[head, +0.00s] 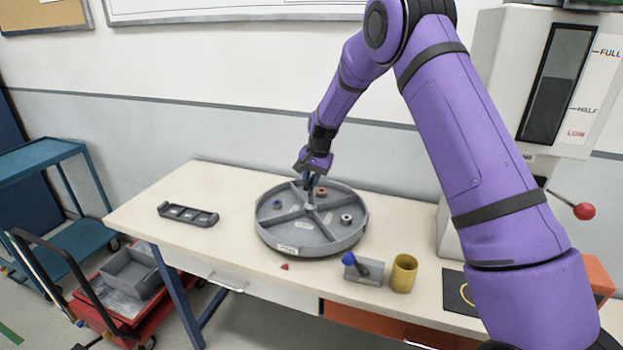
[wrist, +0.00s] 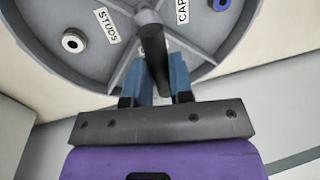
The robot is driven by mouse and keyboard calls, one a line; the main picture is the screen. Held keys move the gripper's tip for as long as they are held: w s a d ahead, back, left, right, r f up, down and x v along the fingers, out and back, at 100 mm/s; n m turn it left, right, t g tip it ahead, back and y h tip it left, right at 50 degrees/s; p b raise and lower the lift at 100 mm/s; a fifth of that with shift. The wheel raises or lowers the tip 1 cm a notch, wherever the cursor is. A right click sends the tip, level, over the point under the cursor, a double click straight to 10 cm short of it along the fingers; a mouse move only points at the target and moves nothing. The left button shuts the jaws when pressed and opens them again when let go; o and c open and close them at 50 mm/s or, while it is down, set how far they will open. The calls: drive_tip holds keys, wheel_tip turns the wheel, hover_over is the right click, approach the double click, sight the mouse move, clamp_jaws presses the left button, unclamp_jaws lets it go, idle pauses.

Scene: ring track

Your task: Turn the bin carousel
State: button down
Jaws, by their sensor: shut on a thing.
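The bin carousel (head: 262,238) is a round grey tray on the table, split by divider walls around a centre hub. A white label sits on its front rim, and a small red triangle (head: 284,267) lies on the table in front. Its compartments hold a blue ring (head: 277,204), an orange piece (head: 321,192) and a pale metal ring (head: 346,219). The labels STUDS (wrist: 106,26) and CAP, partly hidden, show in the wrist view. My gripper (head: 311,184) reaches in from the back.
A dark tray (head: 188,214) lies left of the carousel. A grey holder with a blue knob (head: 364,269) and a yellow cup (head: 403,273) stand close at front right. A dispenser with a red-knobbed lever (head: 584,211) stands right. Table left of the carousel is mostly clear.

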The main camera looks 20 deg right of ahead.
drive_tip(key=shift+n, duration=0.7)
drive_tip(key=shift+d+n+g, duration=0.1)
drive_tip(key=shift+n+g, duration=0.2)
drive_tip(key=shift+n, duration=1.1)
drive_tip(key=shift+w+n+g, duration=0.15)
drive_tip(key=shift+n+g, duration=0.25)
drive_tip(key=shift+n, duration=1.8)
drive_tip(key=shift+n+g, duration=0.4)
drive_tip(key=shift+n, duration=2)
drive_tip(key=shift+w+n+g, duration=0.1)
drive_tip(key=shift+n+g, duration=0.2)
drive_tip(key=shift+n, duration=1.6)
drive_tip(key=shift+n+h, duration=0.3)
drive_tip(key=shift+n, duration=0.1)
drive_tip(key=c, duration=1)
unclamp_jaws()
